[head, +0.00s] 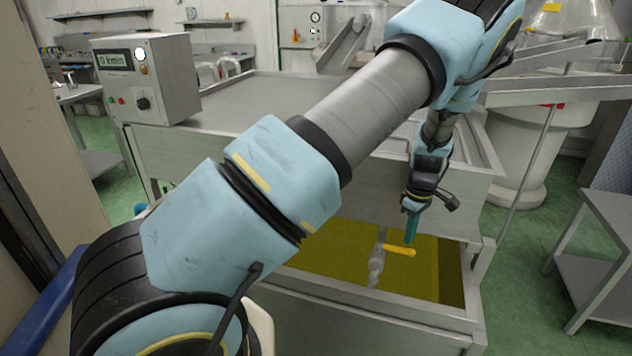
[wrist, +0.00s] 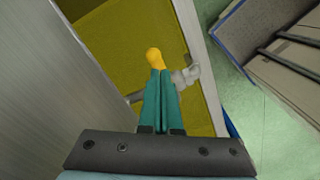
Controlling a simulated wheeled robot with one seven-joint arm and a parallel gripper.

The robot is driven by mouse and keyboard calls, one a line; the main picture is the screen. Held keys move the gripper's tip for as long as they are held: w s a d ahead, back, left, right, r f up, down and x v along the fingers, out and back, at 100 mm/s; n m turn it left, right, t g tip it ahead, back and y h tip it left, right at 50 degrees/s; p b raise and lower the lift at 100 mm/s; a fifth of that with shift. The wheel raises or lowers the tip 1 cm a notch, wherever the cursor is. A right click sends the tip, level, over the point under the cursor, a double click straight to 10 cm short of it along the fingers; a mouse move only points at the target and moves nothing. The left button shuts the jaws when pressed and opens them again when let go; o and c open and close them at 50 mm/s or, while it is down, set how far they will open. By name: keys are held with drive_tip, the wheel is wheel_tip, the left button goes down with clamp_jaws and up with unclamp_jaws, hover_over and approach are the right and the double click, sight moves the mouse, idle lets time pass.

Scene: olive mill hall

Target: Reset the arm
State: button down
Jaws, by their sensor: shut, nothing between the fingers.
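My arm reaches across the head view from lower left to upper right, then bends down. My gripper (head: 411,228) hangs above an open steel tank (head: 400,318) of yellow-green oil (head: 335,250). Its teal fingers are together with nothing between them, pointing down. In the wrist view my gripper (wrist: 160,75) also shows with its fingers closed. A yellow handle (head: 400,251) on a grey valve or pipe fitting (head: 376,262) is close below the fingertips. In the wrist view the yellow handle (wrist: 154,57) appears just beyond the fingertips; I cannot tell whether they touch.
A control box (head: 150,80) with a display and a lit white button stands on the steel machine (head: 265,100) behind the tank. A metal side table (head: 608,225) stands at right. Green floor (head: 525,280) is clear between tank and table.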

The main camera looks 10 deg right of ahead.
drive_tip(key=shift+s, duration=0.1)
drive_tip(key=w+a+r+m, duration=0.1)
drive_tip(key=w+a+r, duration=0.1)
drive_tip(key=a+r, duration=0.35)
drive_tip(key=w+a+r, duration=0.1)
drive_tip(key=a+r, duration=0.2)
drive_tip(key=a, duration=0.5)
drive_tip(key=s+a+r+m, duration=0.2)
drive_tip(key=s+a+r, duration=0.1)
drive_tip(key=a, duration=0.5)
drive_tip(key=s+a+r+m+t, duration=0.1)
drive_tip(key=s+a+r, duration=0.3)
drive_tip(key=a, duration=0.5)
drive_tip(key=s+a+r+m, duration=0.4)
drive_tip(key=a, duration=0.4)
drive_tip(key=shift+a+b, duration=0.2)
drive_tip(key=shift+b, duration=0.2)
drive_tip(key=shift+r, duration=0.1)
